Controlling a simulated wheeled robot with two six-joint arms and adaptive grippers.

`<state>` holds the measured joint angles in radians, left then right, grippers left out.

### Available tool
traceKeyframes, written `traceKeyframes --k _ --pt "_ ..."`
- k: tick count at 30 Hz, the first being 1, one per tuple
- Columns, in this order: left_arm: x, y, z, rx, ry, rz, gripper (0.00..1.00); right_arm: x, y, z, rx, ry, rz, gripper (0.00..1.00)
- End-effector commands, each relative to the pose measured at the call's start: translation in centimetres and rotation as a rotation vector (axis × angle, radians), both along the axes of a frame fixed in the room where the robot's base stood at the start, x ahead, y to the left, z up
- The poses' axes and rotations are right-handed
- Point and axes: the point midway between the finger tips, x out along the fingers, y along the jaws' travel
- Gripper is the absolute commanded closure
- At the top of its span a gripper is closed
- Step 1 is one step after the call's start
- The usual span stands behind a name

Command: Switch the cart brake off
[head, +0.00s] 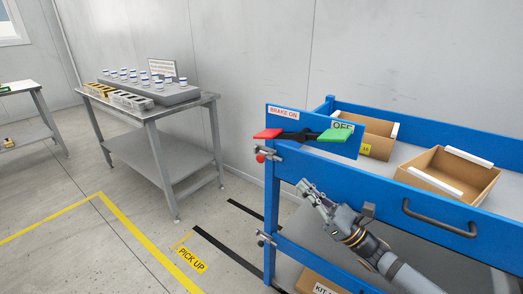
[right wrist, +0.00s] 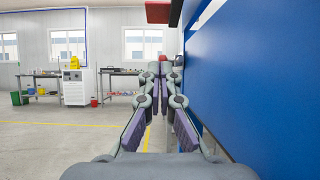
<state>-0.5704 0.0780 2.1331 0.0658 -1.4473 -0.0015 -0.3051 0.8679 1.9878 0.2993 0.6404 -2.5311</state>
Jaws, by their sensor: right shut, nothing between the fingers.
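The blue cart (head: 400,200) stands at the right in the head view. On its end is a blue plate (head: 283,112) lettered BRAKE ON at left and OFF at right. A dark rocker (head: 300,135) crosses it, with a red pad (head: 268,133) at left and a green pad (head: 336,135) at right. I cannot tell which side is pressed. My right gripper (head: 306,187) is shut and empty, below the rocker and apart from it, beside the cart. It also shows in the right wrist view (right wrist: 160,72), with a red piece (right wrist: 158,11) above. My left gripper is out of view.
Cardboard boxes (head: 451,175) sit on the cart's top, and a dark handle (head: 438,218) is on its side. A red knob (head: 261,158) sticks out below the red pad. A grey table (head: 160,112) with several vials stands at left.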

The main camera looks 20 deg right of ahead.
Motion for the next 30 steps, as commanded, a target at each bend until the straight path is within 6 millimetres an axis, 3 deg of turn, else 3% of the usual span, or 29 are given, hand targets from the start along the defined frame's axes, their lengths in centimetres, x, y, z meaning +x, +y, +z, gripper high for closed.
traceKeyframes --k 10,16,20,22,29,30 --pt "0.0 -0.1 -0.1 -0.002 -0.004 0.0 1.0 0.1 0.1 0.0 -0.003 -0.006 -0.001 1.0" --pt "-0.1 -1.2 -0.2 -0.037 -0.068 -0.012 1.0 1.7 1.4 0.7 -0.002 -0.013 -0.002 1.0" --pt "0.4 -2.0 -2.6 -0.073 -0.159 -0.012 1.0 3.2 2.6 1.8 -0.001 -0.014 -0.002 1.0" --pt "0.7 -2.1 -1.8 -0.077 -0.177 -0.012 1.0 3.7 2.9 3.0 0.0 -0.011 -0.003 1.0" --pt "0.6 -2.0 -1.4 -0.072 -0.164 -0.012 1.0 5.2 4.0 4.1 0.003 -0.007 -0.005 1.0" --pt "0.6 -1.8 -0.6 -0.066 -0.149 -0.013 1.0 5.5 4.2 4.7 0.004 -0.008 -0.006 1.0"
